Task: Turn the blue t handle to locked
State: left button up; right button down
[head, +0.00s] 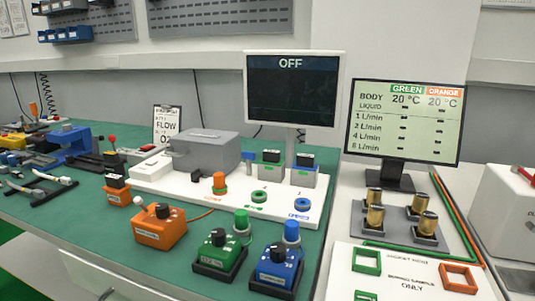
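I cannot pick out the blue T handle with certainty. A small blue upright piece (249,158) stands on the white board (152,178), between the grey housing and a grey block with a green label. A blue ring-shaped part (302,204) lies at the board's front right, beside a green ring (259,196). A blue clamp-like device (72,143) stands on the bench at the left. Any locked marking is too small to read. Neither of my grippers shows in the head view.
Orange (158,230), green (219,255) and blue (276,271) boxes with black knobs stand along the green bench's front edge. A dark monitor reading OFF (290,92) rises behind the board. At right are a readout screen (403,120) and brass cylinders (375,215).

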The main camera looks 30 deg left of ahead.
aim_at(250, 156)
jog(key=j+u, duration=0.1)
jog(key=u, duration=0.95)
